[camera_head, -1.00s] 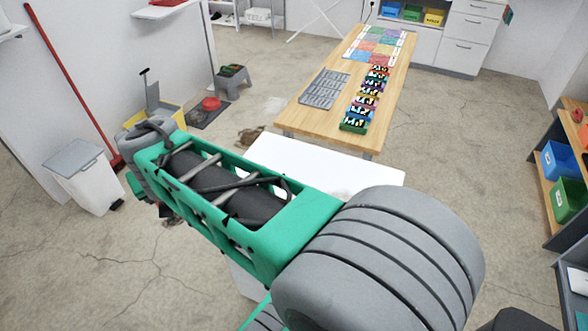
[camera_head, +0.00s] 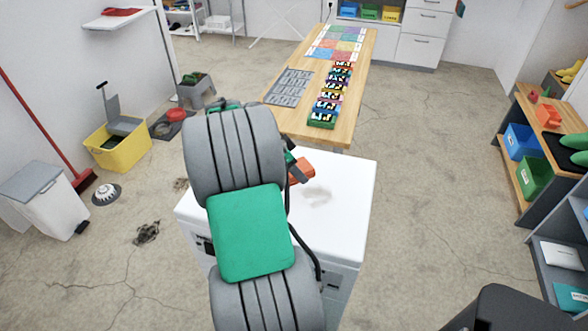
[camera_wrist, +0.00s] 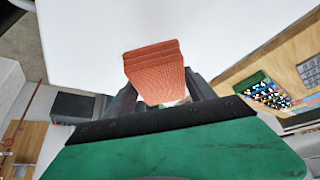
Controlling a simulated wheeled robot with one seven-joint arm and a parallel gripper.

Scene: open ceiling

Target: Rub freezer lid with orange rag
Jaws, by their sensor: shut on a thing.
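The freezer is a white chest, and its flat white lid (camera_head: 340,215) lies in front of me in the head view. It also fills the upper part of the wrist view (camera_wrist: 215,35). A faint greyish-brown smudge (camera_head: 318,195) shows on the lid. The orange rag (camera_head: 303,170) is a folded, ribbed block over the lid's far part. My gripper (camera_wrist: 160,92) is shut on the rag (camera_wrist: 153,68), which sticks out past the dark fingers. In the head view my arm hides most of the gripper. I cannot tell whether the rag touches the lid.
A wooden table (camera_head: 348,90) with a grey tray (camera_head: 290,87) and several colourful blocks stands just beyond the freezer. A yellow bucket (camera_head: 120,150) and a white bin (camera_head: 45,195) stand left. Shelves (camera_head: 535,120) with bins line the right. Floor between is mostly clear.

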